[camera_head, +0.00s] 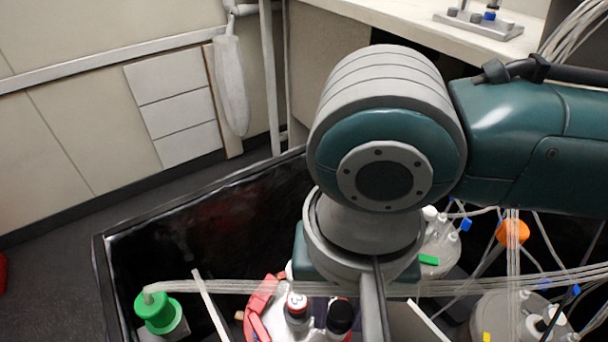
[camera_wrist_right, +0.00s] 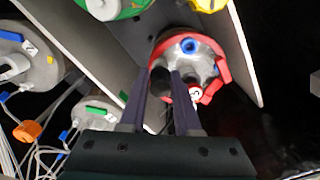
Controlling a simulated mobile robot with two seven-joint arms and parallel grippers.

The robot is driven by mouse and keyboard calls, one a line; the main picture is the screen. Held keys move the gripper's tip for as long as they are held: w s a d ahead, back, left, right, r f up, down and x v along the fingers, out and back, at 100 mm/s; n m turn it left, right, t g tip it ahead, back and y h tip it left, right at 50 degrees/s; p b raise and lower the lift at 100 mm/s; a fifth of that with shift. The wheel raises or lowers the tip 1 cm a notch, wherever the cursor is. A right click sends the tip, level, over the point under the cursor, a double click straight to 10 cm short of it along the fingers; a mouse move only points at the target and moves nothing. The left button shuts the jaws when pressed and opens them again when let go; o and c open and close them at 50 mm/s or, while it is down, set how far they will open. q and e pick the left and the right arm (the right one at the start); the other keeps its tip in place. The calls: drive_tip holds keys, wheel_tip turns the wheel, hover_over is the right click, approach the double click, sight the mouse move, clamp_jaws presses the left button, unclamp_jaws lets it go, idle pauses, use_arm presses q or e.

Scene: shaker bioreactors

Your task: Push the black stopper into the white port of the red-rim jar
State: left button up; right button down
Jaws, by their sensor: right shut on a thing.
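The red-rim jar (camera_wrist_right: 183,42) is in the upper middle of the right wrist view. In the head view the jar (camera_head: 262,297) shows at the bottom centre, partly hidden by my right wrist. My right gripper (camera_wrist_right: 161,82) is shut on a dark cylinder, which looks like the black stopper (camera_wrist_right: 158,88), over the near side of the jar lid. A dark cylinder (camera_head: 340,316) also shows over the lid in the head view. The white port is not clearly visible, and I cannot tell whether the stopper touches it. My left gripper is not in view.
A blue port (camera_wrist_right: 189,46) and a cap marked 3 (camera_wrist_right: 195,93) are on the lid. Pale upright panels (camera_wrist_right: 242,50) flank the jar. Other jars, including a green-capped one (camera_head: 158,312), stand nearby. Clear tubes (camera_head: 230,287) cross the front.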

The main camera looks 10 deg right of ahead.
drive_tip(key=shift+f, duration=0.55)
idle(0.6)
drive_tip(key=shift+f, duration=0.15)
idle(0.6)
drive_tip(key=shift+f, duration=0.35)
drive_tip(key=c, duration=0.9)
unclamp_jaws()
drive_tip(key=shift+c, duration=0.2)
drive_tip(key=o, duration=0.4)
drive_tip(key=shift+d, duration=0.1)
